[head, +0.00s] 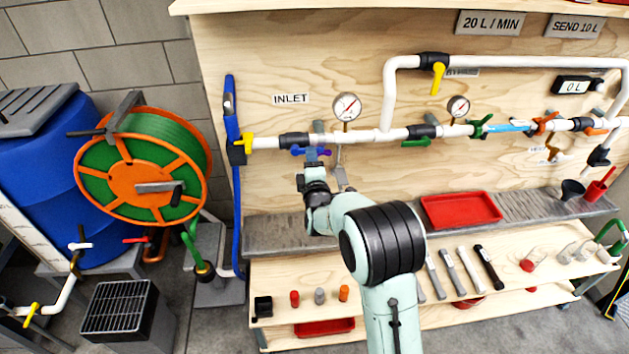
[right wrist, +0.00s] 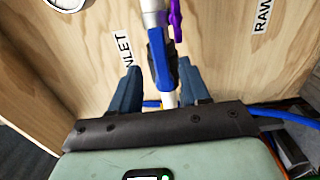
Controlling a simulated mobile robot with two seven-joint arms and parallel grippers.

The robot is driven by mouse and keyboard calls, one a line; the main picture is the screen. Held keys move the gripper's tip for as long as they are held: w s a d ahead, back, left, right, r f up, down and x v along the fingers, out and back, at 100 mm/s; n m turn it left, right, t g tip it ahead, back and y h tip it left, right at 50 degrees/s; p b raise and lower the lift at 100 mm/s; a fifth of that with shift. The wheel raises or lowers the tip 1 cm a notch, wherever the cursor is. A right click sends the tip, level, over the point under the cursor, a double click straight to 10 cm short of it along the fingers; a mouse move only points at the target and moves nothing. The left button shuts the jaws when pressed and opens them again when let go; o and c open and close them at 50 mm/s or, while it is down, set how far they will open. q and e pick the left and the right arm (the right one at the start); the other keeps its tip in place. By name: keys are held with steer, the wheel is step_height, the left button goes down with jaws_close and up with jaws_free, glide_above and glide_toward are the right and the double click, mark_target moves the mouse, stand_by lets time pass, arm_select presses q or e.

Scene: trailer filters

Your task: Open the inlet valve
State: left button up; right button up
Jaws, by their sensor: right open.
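The INLET label (head: 291,99) is on the plywood panel, above a white pipe with a dark valve body (head: 295,139). A blue lever (head: 297,151) shows just below that body, and a purple piece (head: 324,153) shows to its right. My right gripper (head: 316,146) is at this valve, partly covering it. In the right wrist view the right gripper (right wrist: 158,88) is open, its fingers on either side of the pipe and blue lever (right wrist: 159,66). The purple piece (right wrist: 175,20) is beyond the fingertips. Contact cannot be told. My left gripper is not in view.
A pressure gauge (head: 347,106) stands above the pipe right of the gripper. A yellow-handled valve (head: 245,143) and blue hose (head: 236,200) are to its left. A grey ledge (head: 275,238) with a red tray (head: 460,209) lies below. An orange hose reel (head: 142,170) stands left.

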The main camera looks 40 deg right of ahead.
steer(key=v, duration=1)
steer(key=shift+s+a, duration=0.25)
steer(key=shift+s, duration=0.1)
steer(key=s+a+f+m+g+y, duration=0.2)
steer(key=a+f+y, duration=0.15)
steer(key=f, duration=0.65)
steer(key=s+a+f+m+g+y, duration=0.1)
steer(key=a+f+g+y, duration=0.2)
steer(key=f, duration=0.6)
steer(key=s+a+f+m+g+y, duration=0.15)
steer(key=a+f, duration=0.35)
steer(key=f, duration=0.5)
steer(key=s+a+f+m+g+y, duration=0.3)
steer(key=s+a+f, duration=0.4)
steer(key=s, duration=0.4)
steer(key=s+a+f+m+g+y, duration=0.2)
steer(key=s+a+f+m+g, duration=0.4)
steer(key=s, duration=0.5)
step_height(320, 180, down, 2)
steer(key=shift+s+a+f+m+y, duration=0.1)
steer(key=shift+s+a+m+y, duration=0.25)
steer(key=shift+a+m, duration=0.75)
